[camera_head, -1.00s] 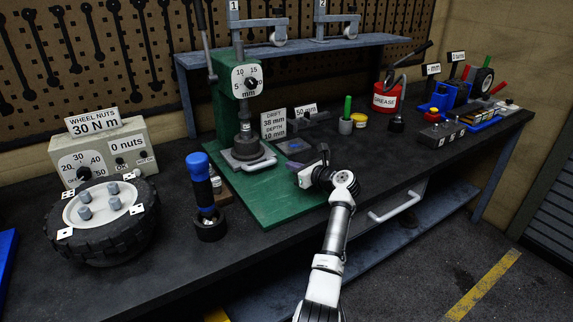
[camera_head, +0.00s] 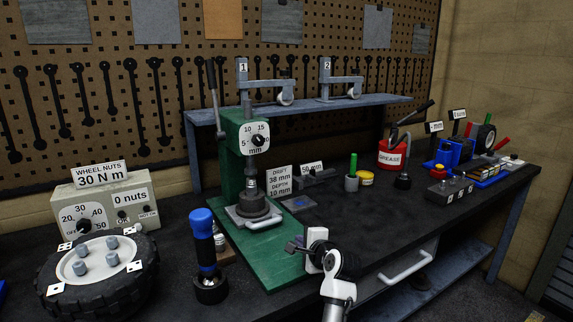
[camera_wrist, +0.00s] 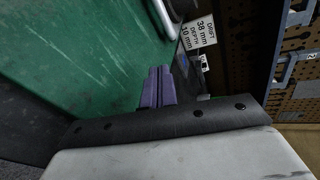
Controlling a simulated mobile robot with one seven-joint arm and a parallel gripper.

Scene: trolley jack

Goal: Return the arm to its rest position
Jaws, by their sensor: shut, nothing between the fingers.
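My gripper (camera_head: 296,246) is above the front right part of the green press base (camera_head: 285,265), its fingers pointing left. In the wrist view its dark purple fingers (camera_wrist: 157,88) are together with nothing between them, over the green base. My white arm comes up from the bottom edge of the head view. The rest of the arm is out of view below.
The green press (camera_head: 232,160) stands behind my gripper. A blue-topped tool (camera_head: 204,238) and a wheel (camera_head: 130,285) are to the left. A drawer handle (camera_head: 408,266) is at the right on the bench front. The bench top (camera_head: 375,215) right of the press is largely clear.

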